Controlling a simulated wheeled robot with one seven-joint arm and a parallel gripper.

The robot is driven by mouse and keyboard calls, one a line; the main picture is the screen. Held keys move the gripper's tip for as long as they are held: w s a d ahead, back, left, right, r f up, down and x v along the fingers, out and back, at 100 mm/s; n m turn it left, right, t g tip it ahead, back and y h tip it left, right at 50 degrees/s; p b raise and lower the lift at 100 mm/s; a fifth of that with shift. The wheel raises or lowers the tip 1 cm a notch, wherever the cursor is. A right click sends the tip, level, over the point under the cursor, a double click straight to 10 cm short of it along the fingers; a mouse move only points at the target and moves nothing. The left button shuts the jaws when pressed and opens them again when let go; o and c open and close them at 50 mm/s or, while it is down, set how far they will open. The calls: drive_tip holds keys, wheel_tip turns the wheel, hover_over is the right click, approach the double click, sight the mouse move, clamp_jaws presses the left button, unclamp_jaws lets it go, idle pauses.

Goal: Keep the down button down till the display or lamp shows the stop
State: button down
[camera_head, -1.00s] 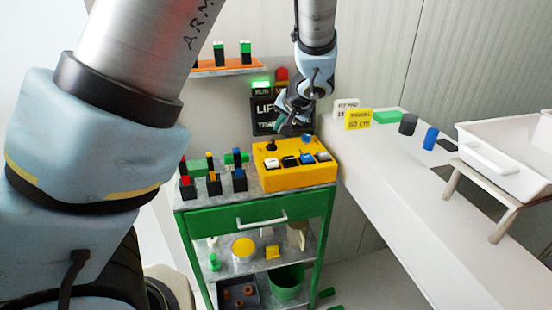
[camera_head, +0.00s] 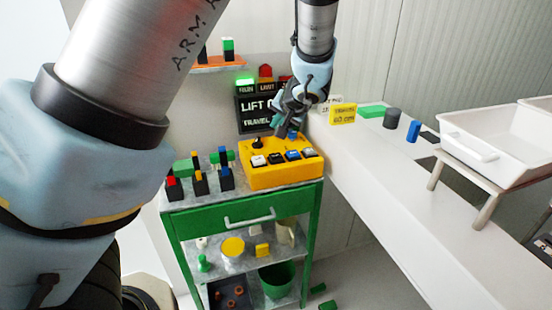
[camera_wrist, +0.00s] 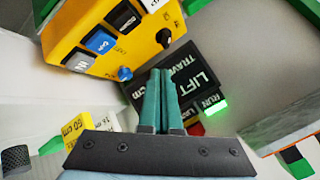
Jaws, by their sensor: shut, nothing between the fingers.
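A yellow control box (camera_head: 283,178) stands on the green cart's top, with a row of white, black and blue buttons. In the wrist view, the black button (camera_wrist: 122,17) appears labelled DOWN; it also shows in the head view (camera_head: 276,158). A black display (camera_head: 258,112) behind the box reads LIFT and TRAVEL; its value is hidden in the head view. The green RUN lamp (camera_head: 244,83) glows; the LIMIT lamp (camera_head: 265,71) beside it is red and looks unlit. My gripper (camera_wrist: 160,72) is shut and empty, above the back of the box, apart from the buttons.
Coloured blocks (camera_head: 200,175) stand left of the box. A white counter (camera_head: 385,200) with signs, blocks and a white tray (camera_head: 490,145) lies to the right.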

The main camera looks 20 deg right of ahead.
drive_tip(key=b, duration=0.4)
hover_over(277, 158)
wheel_tip(277, 158, down, 6)
drive_tip(key=shift+f, duration=0.15)
drive_tip(key=shift+f+b, duration=0.45)
drive_tip(key=shift+b, duration=0.4)
